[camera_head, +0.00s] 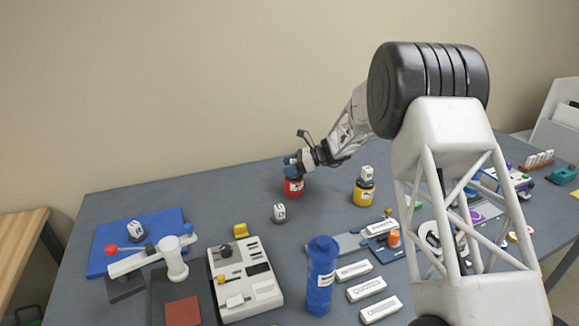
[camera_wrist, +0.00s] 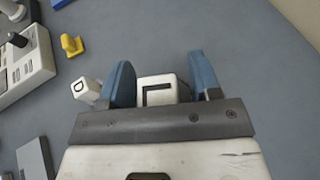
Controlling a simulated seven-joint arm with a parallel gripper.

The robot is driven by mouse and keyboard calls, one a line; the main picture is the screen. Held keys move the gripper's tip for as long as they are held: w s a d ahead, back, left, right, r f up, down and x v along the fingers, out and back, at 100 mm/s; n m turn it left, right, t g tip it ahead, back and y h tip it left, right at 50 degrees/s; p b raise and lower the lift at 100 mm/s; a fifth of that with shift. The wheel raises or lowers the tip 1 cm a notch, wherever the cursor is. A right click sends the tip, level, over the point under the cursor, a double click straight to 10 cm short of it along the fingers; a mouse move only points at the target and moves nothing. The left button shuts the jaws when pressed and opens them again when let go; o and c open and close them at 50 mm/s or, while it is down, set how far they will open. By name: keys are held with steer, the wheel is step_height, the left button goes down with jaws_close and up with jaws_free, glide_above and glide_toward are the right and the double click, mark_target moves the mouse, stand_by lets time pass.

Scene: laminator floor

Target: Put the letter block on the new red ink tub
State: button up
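The red ink tub (camera_head: 294,187) stands at the back middle of the table in the head view. My gripper (camera_head: 291,165) is right at its top, pointing down. In the wrist view a white block with a dark L-shaped mark (camera_wrist: 157,90) lies between the two blue fingers of my gripper (camera_wrist: 163,82). It sits close to the left finger, with a dark gap at the right finger, so the fingers look open around it. The tub is hidden in the wrist view; whether the block rests on its lid cannot be told.
Another white letter block (camera_head: 279,212) lies on the table near the red tub. A block (camera_head: 367,173) tops the yellow tub (camera_head: 364,192); another (camera_head: 136,231) is on the blue mat (camera_head: 100,258).

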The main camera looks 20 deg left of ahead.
steer(key=shift+r, duration=0.1)
steer(key=shift+d+r, duration=0.1)
steer(key=shift+d, duration=0.05)
steer(key=v, duration=1.1)
steer(key=shift+w+d, duration=0.25)
steer(key=shift+d, duration=0.05)
steer(key=shift+r, duration=0.1)
stand_by(0.6)
